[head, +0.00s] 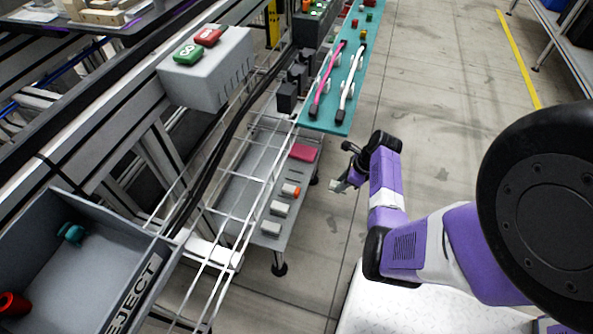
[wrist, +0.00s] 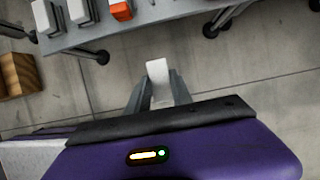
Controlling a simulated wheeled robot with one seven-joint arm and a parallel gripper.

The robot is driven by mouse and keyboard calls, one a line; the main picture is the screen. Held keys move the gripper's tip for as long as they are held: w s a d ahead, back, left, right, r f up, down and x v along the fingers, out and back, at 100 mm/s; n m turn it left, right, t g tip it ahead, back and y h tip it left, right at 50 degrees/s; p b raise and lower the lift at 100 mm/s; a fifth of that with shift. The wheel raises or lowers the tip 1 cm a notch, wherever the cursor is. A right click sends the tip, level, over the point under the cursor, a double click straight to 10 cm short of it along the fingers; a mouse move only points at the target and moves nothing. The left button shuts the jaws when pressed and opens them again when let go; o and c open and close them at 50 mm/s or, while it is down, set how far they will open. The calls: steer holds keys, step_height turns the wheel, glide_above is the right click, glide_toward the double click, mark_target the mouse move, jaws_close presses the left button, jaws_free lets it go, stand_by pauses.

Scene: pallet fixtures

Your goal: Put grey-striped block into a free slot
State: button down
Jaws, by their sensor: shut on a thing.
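My gripper (head: 346,180) is to the right of the low grey fixture shelf (head: 240,200) in the head view, over open floor. In the wrist view, my gripper (wrist: 158,92) is shut on a pale whitish-grey block (wrist: 157,70) that stands up between the fingers. I cannot make out stripes on it. The shelf edge (wrist: 150,20) crosses the top of the wrist view, apart from the block. Seated on the shelf are pale blocks (head: 279,208), (head: 271,229), an orange-and-white block (head: 291,190) and a pinkish-red piece (head: 303,153).
A white wire rack (head: 226,215) stands along the shelf's left side. A teal board (head: 337,115) with pink and white handles lies beyond. A grey REJECT bin (head: 125,290) is at lower left. Wooden boxes (wrist: 20,75) show at the wrist view's left.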

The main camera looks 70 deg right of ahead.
steer(key=w+b, duration=0.1)
steer(key=w, duration=0.4)
steer(key=w+d+b, duration=0.1)
steer(key=w+b, duration=0.1)
steer(key=w, duration=0.4)
steer(key=w+d+b, duration=0.1)
steer(key=w+b, duration=0.1)
steer(key=w, duration=0.3)
steer(key=shift+w+d+r, duration=0.1)
steer(key=shift+w, duration=0.3)
steer(key=b+x, duration=0.3)
steer(key=shift+s, duration=0.1)
steer(key=shift+f, duration=0.35)
steer(key=shift+f, duration=0.15)
steer(key=c, duration=1.1)
jaws_free()
steer(key=shift+c, duration=0.2)
